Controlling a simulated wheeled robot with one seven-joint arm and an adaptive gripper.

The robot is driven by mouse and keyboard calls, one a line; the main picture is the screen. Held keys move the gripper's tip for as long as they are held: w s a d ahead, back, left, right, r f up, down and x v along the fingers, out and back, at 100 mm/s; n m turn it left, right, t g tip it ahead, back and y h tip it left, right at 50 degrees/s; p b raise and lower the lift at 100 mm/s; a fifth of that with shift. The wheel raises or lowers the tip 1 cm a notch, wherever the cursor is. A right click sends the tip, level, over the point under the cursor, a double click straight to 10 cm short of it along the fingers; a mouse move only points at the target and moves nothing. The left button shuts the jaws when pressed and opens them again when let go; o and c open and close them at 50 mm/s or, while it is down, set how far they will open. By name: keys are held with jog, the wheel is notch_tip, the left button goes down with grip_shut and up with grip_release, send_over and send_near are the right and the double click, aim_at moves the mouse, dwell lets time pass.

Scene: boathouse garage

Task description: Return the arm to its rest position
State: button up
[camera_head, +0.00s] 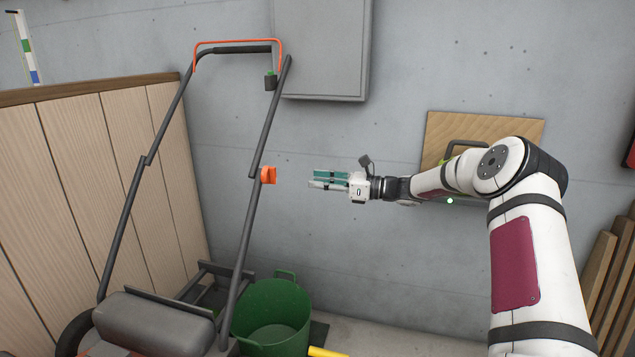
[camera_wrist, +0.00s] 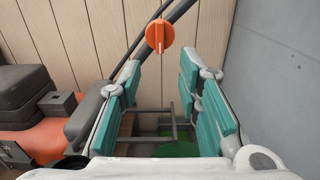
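My gripper (camera_head: 327,181) has teal finger pads and points left in the head view, in front of the grey wall. Its fingertips are a short way right of the orange knob (camera_head: 268,175) on the lawn mower's handle (camera_head: 247,215). In the wrist view the two fingers (camera_wrist: 166,105) stand wide apart with nothing between them. The orange knob (camera_wrist: 160,35) shows beyond the fingertips there, apart from them. My arm reaches from the right side of the head view, bent at the elbow.
The lawn mower (camera_head: 155,318) stands at the left by a wooden panel (camera_head: 95,190). A green bucket (camera_head: 275,318) is on the floor below my gripper. A grey wall cabinet (camera_head: 322,50) hangs above. A wooden board (camera_head: 440,130) is behind my arm; planks (camera_head: 612,275) lean at the right.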

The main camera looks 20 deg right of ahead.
jog(key=s+a+r+n+g+h, duration=0.3)
jog(key=s+a+n+g, duration=0.3)
jog(key=s+a, duration=0.4)
jog(key=s+a+r+n+g+h, duration=0.2)
jog(key=s+a+n+g+h, duration=0.1)
jog(key=s+a+n, duration=0.65)
jog(key=s+d+r+n+g+h, duration=0.1)
jog(key=s+n+h, duration=0.15)
jog(key=s, duration=0.85)
jog(key=s+d+r+n+h, duration=0.1)
jog(key=s+d+n+h, duration=0.15)
jog(key=s, duration=0.85)
jog(key=s+d+f+n+t+h, duration=0.1)
jog(key=s+d+f+n+h, duration=0.15)
jog(key=s, duration=0.55)
jog(key=s+d+f+n+h, duration=0.1)
jog(key=s+d+n, duration=0.15)
jog(key=s, duration=0.55)
notch_tip(320, 180, up, 14)
jog(key=t+p, duration=0.2)
jog(key=p, duration=1)
jog(key=shift+w+d+f+t, duration=0.15)
jog(key=shift+w+d+t, duration=0.15)
jog(key=shift+d, duration=0.15)
